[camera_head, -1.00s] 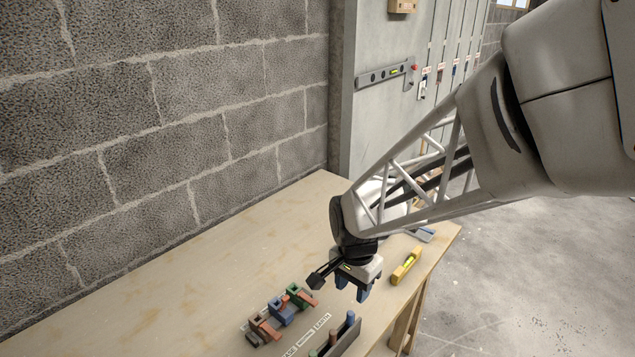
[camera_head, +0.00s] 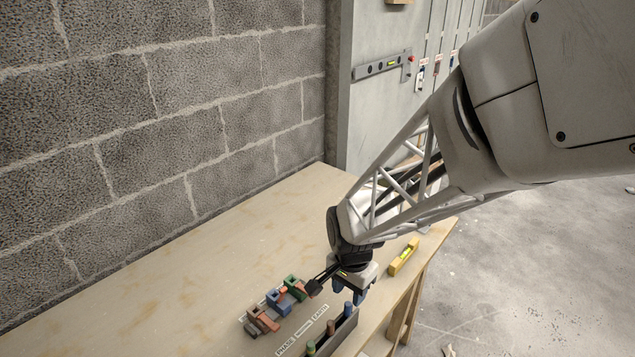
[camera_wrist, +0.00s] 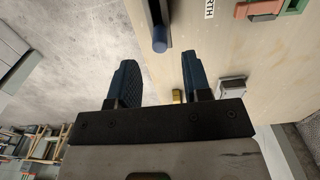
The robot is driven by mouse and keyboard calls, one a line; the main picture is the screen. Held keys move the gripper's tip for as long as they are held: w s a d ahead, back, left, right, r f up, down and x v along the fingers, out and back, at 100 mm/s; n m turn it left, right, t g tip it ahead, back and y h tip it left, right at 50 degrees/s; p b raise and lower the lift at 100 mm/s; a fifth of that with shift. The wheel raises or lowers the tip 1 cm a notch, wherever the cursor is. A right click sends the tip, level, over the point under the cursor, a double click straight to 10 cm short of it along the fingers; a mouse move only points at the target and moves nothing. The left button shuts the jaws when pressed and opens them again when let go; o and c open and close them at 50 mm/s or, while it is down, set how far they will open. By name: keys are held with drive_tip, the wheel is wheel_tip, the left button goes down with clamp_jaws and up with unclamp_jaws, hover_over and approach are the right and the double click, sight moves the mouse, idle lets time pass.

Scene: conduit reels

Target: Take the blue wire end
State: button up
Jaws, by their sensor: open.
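The blue wire end (camera_head: 348,309) stands upright in a dark grey rack (camera_head: 338,340) near the table's front edge. A red-brown end (camera_head: 330,327) and a green end (camera_head: 311,347) stand in the same rack to its left. My gripper (camera_head: 347,294) is open and empty, just above and behind the blue end. In the wrist view the blue wire end (camera_wrist: 160,45) shows ahead of the gap between my two blue fingers (camera_wrist: 159,65). The fingers appear apart from it.
Brown (camera_head: 262,320), blue (camera_head: 278,303) and green (camera_head: 295,287) terminal blocks sit left of my gripper, beside paper labels (camera_head: 303,330). A yellow level (camera_head: 403,257) lies at the right edge of the table (camera_head: 200,270). The table's back left is clear.

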sight(348, 304)
drive_tip(key=shift+f, duration=2.4)
drive_tip(key=shift+c, duration=0.2)
clamp_jaws()
drive_tip(key=shift+r, duration=1.15)
drive_tip(key=shift+r, duration=3.3)
